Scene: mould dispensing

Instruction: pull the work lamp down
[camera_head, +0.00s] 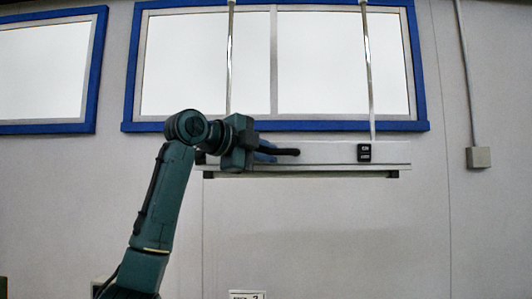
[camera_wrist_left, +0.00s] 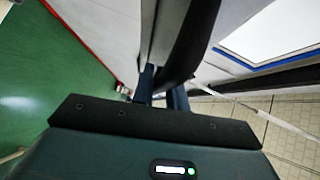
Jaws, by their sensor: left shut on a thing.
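The work lamp (camera_head: 335,153) is a long pale horizontal bar hanging on two thin rods in front of the wall. A black handle (camera_head: 287,152) sticks out at its left part, and a small black box (camera_head: 364,153) sits on its right part. My left gripper (camera_head: 263,150) is at the lamp's left part, shut on the handle. In the left wrist view the dark curved handle (camera_wrist_left: 190,45) runs between the blue fingers (camera_wrist_left: 165,98). My gripper hides part of the lamp's left end. My right gripper is not in view.
Blue-framed windows (camera_head: 275,127) are in the wall behind the lamp. A grey wall box (camera_head: 478,157) with a conduit is at the right. A small sign (camera_head: 247,295) shows at the bottom edge. The space below the lamp looks clear. The left wrist view shows green floor (camera_wrist_left: 50,85).

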